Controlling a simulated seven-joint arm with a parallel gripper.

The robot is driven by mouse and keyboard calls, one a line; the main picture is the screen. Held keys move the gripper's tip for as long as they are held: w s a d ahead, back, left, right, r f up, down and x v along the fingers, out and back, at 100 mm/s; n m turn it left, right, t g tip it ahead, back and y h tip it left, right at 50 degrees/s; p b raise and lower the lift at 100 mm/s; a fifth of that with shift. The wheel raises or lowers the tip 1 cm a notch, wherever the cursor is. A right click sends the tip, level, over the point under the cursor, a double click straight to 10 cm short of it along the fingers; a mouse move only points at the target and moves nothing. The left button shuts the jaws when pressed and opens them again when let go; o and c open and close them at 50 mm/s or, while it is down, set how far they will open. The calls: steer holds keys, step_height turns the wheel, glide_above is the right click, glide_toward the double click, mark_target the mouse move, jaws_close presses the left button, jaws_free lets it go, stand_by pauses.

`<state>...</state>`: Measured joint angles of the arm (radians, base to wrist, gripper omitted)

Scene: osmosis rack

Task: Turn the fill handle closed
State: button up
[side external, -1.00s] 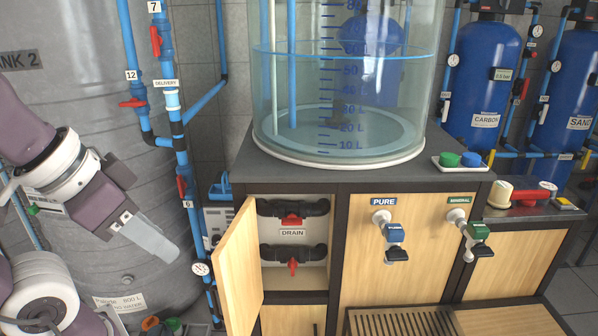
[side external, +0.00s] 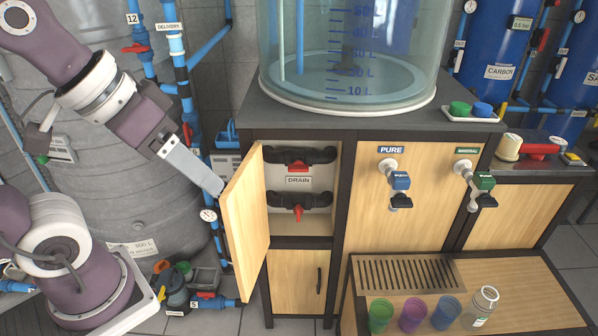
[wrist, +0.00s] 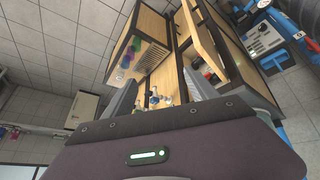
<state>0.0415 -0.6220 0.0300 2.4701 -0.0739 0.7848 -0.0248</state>
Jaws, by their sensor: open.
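No handle carries a readable "fill" label, so I cannot tell which one it is. In the side view, an open cabinet holds two black pipes with red handles. The upper red handle (side external: 296,167) sits above the DRAIN label (side external: 299,180). The lower red handle (side external: 298,212) points downward below it. My gripper (side external: 215,187) is to the left of the cabinet, beside the open door (side external: 248,222), apart from both handles. In the wrist view my gripper (wrist: 160,88) is open with nothing between its fingers. Whether it touches the door is unclear.
Blue pipes with red valves (side external: 136,48) stand behind my gripper. The PURE tap (side external: 400,182) and MINERAL tap (side external: 484,182) are on the cabinet front. Several cups (side external: 413,315) and a clear bottle (side external: 483,303) stand low in front. A clear tank (side external: 350,75) stands on top.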

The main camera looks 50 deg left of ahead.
steer(key=shift+o, duration=0.4)
steer(key=w+d+f+n+h, duration=0.1)
steer(key=w+d+n, duration=0.2)
steer(key=w, duration=0.9)
steer(key=shift+w+f, duration=0.35)
steer(key=shift+w, duration=0.05)
steer(key=w+f+n, duration=0.2)
steer(key=w+f, duration=0.2)
steer(key=w, duration=0.3)
steer(key=n+t+y, duration=0.4)
steer(key=t+y, duration=0.3)
steer(key=y, duration=0.8)
glide_toward(298, 170)
steer(key=x, duration=0.3)
steer(key=shift+m, duration=0.3)
steer(key=x, duration=0.6)
steer(key=shift+w+a, duration=0.2)
steer(key=shift+w, duration=0.05)
steer(key=shift+c, duration=0.5)
